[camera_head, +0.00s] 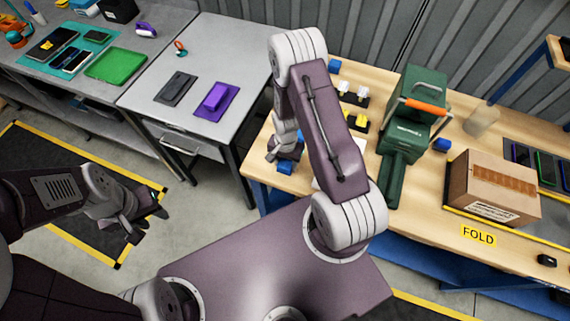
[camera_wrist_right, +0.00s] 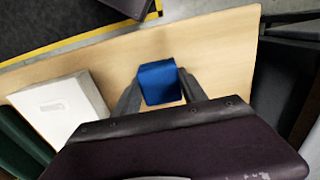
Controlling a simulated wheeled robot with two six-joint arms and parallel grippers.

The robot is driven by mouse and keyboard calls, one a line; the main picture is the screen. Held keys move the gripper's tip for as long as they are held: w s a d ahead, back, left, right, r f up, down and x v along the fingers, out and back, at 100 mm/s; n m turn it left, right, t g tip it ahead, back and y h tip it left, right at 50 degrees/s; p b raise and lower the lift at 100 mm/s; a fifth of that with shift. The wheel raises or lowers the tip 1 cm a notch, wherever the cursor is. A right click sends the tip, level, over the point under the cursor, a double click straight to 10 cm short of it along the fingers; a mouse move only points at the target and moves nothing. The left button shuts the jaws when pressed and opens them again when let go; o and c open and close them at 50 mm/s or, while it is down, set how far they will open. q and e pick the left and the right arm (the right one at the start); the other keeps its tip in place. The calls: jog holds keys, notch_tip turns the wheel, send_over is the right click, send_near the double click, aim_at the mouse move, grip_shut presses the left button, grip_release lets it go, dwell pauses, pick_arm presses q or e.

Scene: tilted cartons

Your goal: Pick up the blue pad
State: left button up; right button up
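The blue pad (camera_wrist_right: 160,82) appears as a small blue block at the wooden table's edge, between the two fingers of my right gripper (camera_wrist_right: 160,88). The fingers lie close along both its sides, and I cannot tell whether they press on it. In the head view the blue pad (camera_head: 286,167) shows low under my right gripper (camera_head: 284,155), partly hidden by it. My left gripper (camera_head: 148,222) is open and empty over the floor, left of the tables.
A white box (camera_wrist_right: 62,108) lies beside the pad in the wrist view. A green machine (camera_head: 412,105) and a cardboard carton (camera_head: 494,188) stand on the wooden table (camera_head: 425,218). A grey table (camera_head: 222,50) holds a purple pad (camera_head: 215,97). My right arm hides part of the table.

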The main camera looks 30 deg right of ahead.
aim_at(287, 162)
jog(key=shift+w, duration=0.1)
jog(key=shift+c, duration=0.2)
jog(key=shift+r, duration=0.25)
jog(key=r, duration=0.4)
jog(key=shift+d+b, duration=0.35)
jog(key=shift+b, duration=0.05)
jog(key=s+d+r, duration=0.1)
jog(key=d+r, duration=0.2)
jog(key=d, duration=0.2)
jog(key=s+d+r+b, duration=0.1)
jog(key=d+r, duration=0.2)
jog(key=d, duration=0.3)
jog(key=shift+r, duration=0.25)
